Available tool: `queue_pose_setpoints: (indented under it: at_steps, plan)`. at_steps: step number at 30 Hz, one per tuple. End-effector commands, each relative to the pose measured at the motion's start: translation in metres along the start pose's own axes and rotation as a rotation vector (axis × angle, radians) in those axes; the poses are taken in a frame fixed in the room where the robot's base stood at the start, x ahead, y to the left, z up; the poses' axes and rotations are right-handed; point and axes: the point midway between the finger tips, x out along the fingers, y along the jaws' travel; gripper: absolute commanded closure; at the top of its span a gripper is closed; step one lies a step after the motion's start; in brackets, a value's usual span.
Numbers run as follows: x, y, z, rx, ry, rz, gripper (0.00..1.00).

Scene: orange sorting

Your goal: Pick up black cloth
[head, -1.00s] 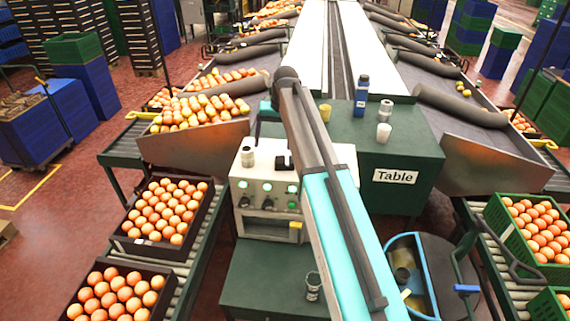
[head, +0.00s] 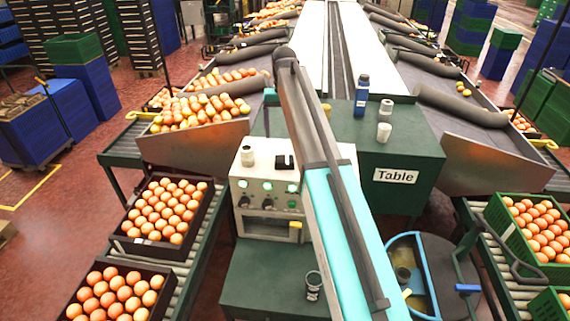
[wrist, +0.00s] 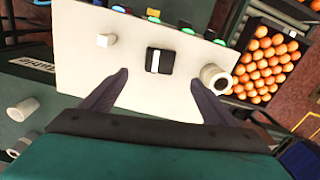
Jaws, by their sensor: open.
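A small black item (wrist: 160,61) with a pale stripe lies on the white top of the machine (wrist: 85,70) in the wrist view. It looks like the black cloth, though its material is hard to tell. In the head view my gripper is mostly hidden behind my arm.
A white bottle (head: 247,156) stands left of the black item, and a small white block (wrist: 105,40) shows on the other side. The green table (head: 405,145) behind holds a blue bottle (head: 362,95) and a white cup (head: 384,132). Orange crates (head: 165,212) stand at left.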

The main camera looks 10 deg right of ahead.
Motion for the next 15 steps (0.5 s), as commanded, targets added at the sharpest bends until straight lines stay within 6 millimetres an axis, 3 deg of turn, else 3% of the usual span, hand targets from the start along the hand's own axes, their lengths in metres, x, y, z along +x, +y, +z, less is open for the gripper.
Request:
queue_pose_setpoints:
  at_steps: [15]
  plan:
    - [0.067, 0.001, 0.0, 0.001, 0.0, 0.0, 0.2]
